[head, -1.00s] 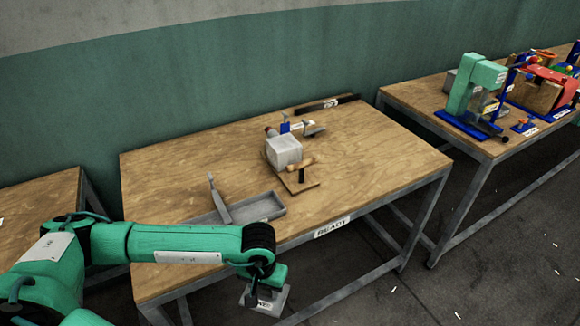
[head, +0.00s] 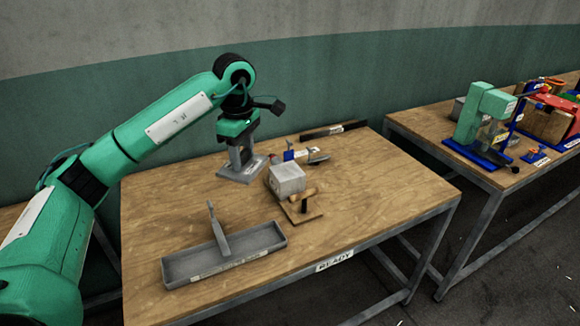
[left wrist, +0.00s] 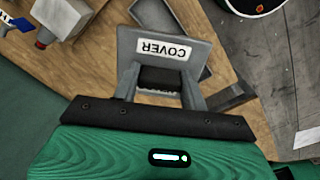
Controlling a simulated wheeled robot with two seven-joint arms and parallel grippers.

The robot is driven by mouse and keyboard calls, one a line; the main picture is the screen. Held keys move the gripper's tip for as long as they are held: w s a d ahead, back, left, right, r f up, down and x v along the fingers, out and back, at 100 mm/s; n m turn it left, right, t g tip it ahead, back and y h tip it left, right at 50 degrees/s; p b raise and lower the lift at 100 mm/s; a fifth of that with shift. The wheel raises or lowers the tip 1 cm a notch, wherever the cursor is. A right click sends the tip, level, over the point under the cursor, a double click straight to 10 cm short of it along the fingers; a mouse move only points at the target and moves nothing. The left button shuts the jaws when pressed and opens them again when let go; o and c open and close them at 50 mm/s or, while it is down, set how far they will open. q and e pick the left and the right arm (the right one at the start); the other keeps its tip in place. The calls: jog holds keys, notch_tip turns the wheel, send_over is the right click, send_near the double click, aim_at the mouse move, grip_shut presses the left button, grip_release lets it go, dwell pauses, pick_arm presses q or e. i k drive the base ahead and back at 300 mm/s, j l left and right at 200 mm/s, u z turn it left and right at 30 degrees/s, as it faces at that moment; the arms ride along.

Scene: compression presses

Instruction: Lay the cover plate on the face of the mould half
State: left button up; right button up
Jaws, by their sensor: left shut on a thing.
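My left gripper (head: 240,150) is shut on the cover plate (head: 242,171), a grey plate, over the back left part of the table. In the left wrist view the plate (left wrist: 150,44) shows a white COVER label and a dark grip block between the fingers. The head view does not show clearly how high the plate is above the table. A pale grey block (head: 287,178), which looks like the mould half, sits on the table to the right of the plate and apart from it. My right gripper is not in view.
A long grey tray (head: 183,270) with an upright grey piece (head: 218,228) lies at the table's front left. Bare table (head: 370,200) is at right.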

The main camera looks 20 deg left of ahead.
aim_at(288, 170)
jog(key=i, duration=0.85)
